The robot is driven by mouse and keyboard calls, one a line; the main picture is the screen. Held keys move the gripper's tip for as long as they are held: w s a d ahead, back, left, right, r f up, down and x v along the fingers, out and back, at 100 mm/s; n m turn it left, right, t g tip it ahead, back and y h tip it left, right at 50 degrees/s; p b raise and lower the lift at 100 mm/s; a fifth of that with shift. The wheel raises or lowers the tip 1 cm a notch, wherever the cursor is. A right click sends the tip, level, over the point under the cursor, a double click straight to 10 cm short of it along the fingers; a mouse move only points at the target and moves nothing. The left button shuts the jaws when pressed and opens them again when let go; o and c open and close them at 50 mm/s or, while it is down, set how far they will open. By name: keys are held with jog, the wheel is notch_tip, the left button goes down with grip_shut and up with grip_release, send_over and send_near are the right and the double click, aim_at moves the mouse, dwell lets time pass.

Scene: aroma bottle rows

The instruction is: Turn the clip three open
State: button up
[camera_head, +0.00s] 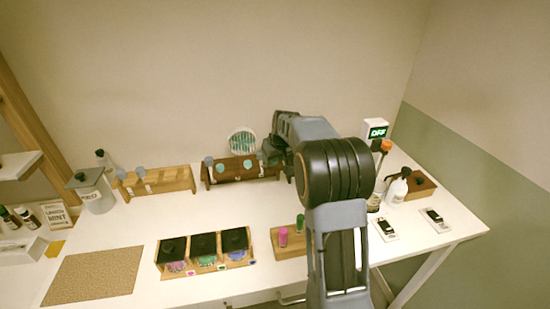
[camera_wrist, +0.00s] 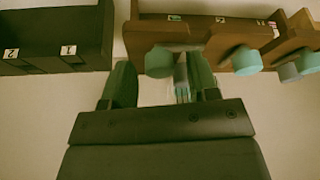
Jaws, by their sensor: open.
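A dark brown wooden rack (camera_head: 240,178) stands at the back middle of the table; it also shows across the top of the wrist view (camera_wrist: 150,38). It carries clips with round teal knobs; one label reads 2, and the label left of it is too blurred to read. The clip at that blurred label, likely clip three, shows a teal knob (camera_wrist: 160,62) and a grey stem. My gripper (camera_wrist: 161,78) is open, its two fingers on either side of this knob and stem. Contact cannot be told. In the head view my arm hides the rack's right end.
A lighter wooden rack (camera_head: 155,181) stands to the left. A dark box (camera_wrist: 60,40) with labels 1 and 2 is at the wrist view's left. Three black-lidded jars (camera_head: 204,246) sit in a front tray. A white bottle (camera_head: 397,190) stands right. The table's middle is clear.

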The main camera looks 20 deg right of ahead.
jog(key=shift+c, duration=0.5)
jog(key=c, duration=0.8)
jog(key=shift+m, duration=0.3)
jog(key=m+h, duration=0.1)
jog(key=m, duration=0.2)
jog(key=shift+a+m+h, duration=0.1)
jog(key=shift+m+h, duration=0.2)
jog(key=shift+h, duration=0.1)
jog(key=m+h+b, duration=0.1)
jog(key=m, duration=0.1)
jog(key=m+g, duration=0.1)
jog(key=m, duration=0.2)
jog(key=shift+w+m+h+b, duration=0.1)
jog(key=shift+m+h+b, duration=0.2)
jog(key=shift+h+b, duration=0.1)
jog(key=m+g+h, duration=0.1)
jog(key=m, duration=0.3)
jog(key=shift+a+g, duration=0.1)
jog(key=shift+g, duration=0.3)
jog(key=shift+w+m+g, duration=0.1)
jog(key=shift+m+g, duration=0.6)
jog(key=shift+m, duration=1.3)
